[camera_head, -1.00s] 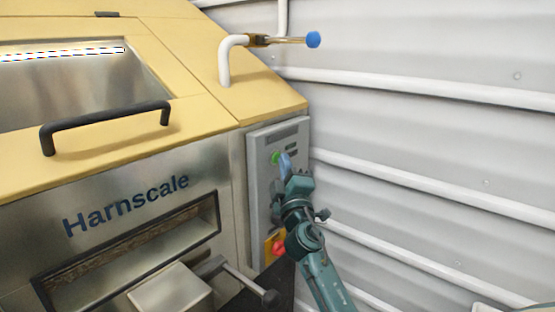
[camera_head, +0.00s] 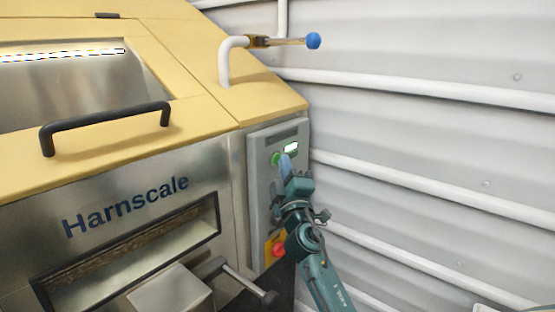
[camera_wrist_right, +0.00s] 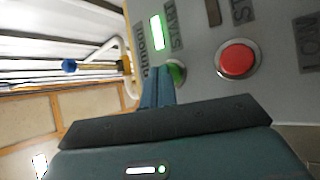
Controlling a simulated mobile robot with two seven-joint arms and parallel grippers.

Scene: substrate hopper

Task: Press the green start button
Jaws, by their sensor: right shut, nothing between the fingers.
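The green start button (camera_head: 276,158) is on the grey control panel (camera_head: 258,190) at the right end of the machine front. My right gripper (camera_head: 286,163) is shut and empty, its fingertips at the panel just beside the button. In the right wrist view the fingertips (camera_wrist_right: 158,88) overlap the green button (camera_wrist_right: 177,73), which shows partly behind them. Whether they touch it cannot be told for sure. A small display (camera_head: 291,147) above the button is lit bright; it also glows in the right wrist view (camera_wrist_right: 157,32). My left gripper is not in view.
A red button (camera_wrist_right: 237,60) sits close to the green one. A red knob on a yellow plate (camera_head: 278,249) is lower on the panel. A black-knobbed lever (camera_head: 268,298) juts out below. A white pipe with a blue-handled valve (camera_head: 313,40) stands above. The corrugated wall is at right.

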